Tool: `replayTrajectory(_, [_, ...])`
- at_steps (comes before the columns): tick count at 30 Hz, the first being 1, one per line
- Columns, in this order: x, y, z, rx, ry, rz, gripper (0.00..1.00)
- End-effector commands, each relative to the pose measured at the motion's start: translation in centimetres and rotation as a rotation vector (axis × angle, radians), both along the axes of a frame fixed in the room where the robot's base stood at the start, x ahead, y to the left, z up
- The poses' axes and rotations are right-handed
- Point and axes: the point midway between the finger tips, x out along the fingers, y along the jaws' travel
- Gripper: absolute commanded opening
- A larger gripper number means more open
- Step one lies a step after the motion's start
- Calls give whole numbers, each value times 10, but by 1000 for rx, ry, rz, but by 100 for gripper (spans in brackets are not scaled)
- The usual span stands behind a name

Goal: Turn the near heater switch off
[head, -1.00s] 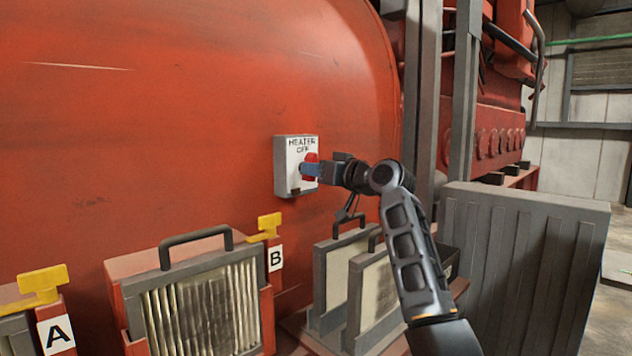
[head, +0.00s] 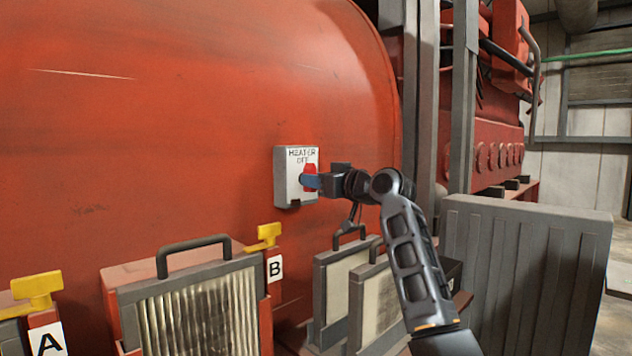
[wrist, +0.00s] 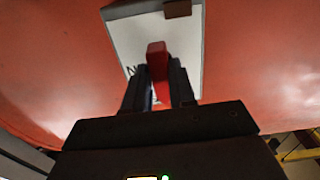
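The heater switch is a grey-white box (head: 284,180) on the red tank wall, with "HEATER" and "OFF" lettered at its top. Its red lever (head: 310,170) stands out at the right side of the box face. My gripper (head: 312,182) reaches in from the right, with a blue finger across the lower part of the lever. In the wrist view the red lever (wrist: 157,60) is between my two dark fingers (wrist: 158,88), which look closed against its sides. My fingers and the lever hide part of the box face, so the lever's exact setting is hard to read.
Below stand a framed filter panel (head: 195,315) with a handle, yellow handles by the A (head: 48,340) and B (head: 275,268) labels, and two upright panels (head: 335,290). A grey ribbed panel (head: 530,270) and steel posts (head: 463,110) are to the right.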

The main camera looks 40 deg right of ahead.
Motion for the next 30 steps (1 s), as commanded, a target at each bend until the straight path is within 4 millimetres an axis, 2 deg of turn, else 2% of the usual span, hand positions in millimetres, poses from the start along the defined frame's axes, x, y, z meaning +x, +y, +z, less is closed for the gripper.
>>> replayTrajectory(1, [2, 2, 2, -2, -2, 4, 31])
replayTrajectory(6, [1, 2, 1, 0, -1, 4, 47])
replayTrajectory(15, [-4, 1, 0, 2, 0, 3, 47])
replayTrajectory(30, [-71, -1, 0, 1, -1, 2, 47])
